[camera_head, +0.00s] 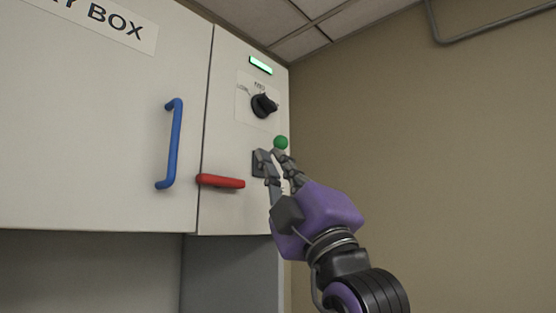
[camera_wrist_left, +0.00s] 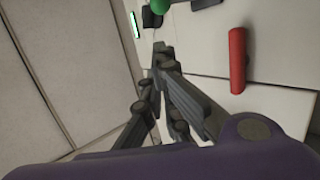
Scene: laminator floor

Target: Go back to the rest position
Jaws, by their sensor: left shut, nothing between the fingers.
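My left gripper (camera_head: 273,155) is purple with dark grey fingers and comes up from the lower right in the head view. Its fingers are shut with nothing between them. The fingertips appear just below a green ball knob (camera_head: 281,142) on the cabinet's control panel; I cannot tell whether they touch it. In the left wrist view the fingers (camera_wrist_left: 157,66) point toward the panel, with the green knob (camera_wrist_left: 160,5) at the top edge. The fingers partly hide a dark plate (camera_head: 257,163). My right gripper is not in view.
A white cabinet (camera_head: 90,120) fills the left, with a blue handle (camera_head: 171,145). A red handle (camera_head: 220,181), a black rotary knob (camera_head: 263,105) and a lit green indicator (camera_head: 260,65) are on the panel. A bare tan wall (camera_head: 430,130) is at right; a pipe (camera_head: 490,30) runs above.

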